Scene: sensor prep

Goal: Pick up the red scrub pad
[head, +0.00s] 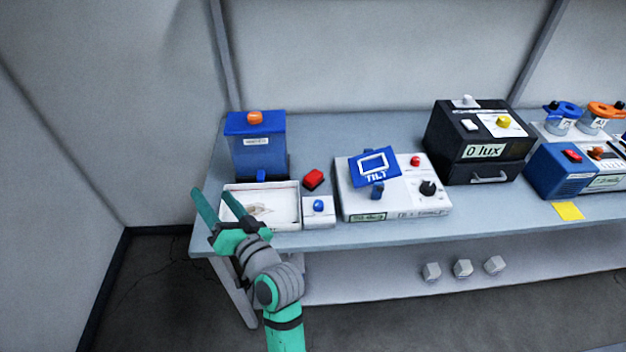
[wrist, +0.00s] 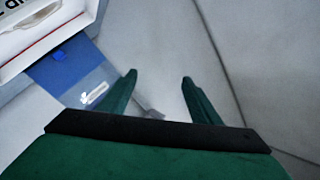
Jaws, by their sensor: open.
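My gripper (head: 212,193) is at the bench's left end, left of the white tray and well left of the red block. Its green fingers are apart with nothing between them, and they also show open in the wrist view (wrist: 158,80). The red block does not show in the wrist view.
The white tray (head: 262,226) holds a pale item. A blue box (head: 258,155) with an orange knob stands behind it. A small white box with a blue button (head: 319,206) sits in front of the red block. The tilt device (head: 395,205) is to its right.

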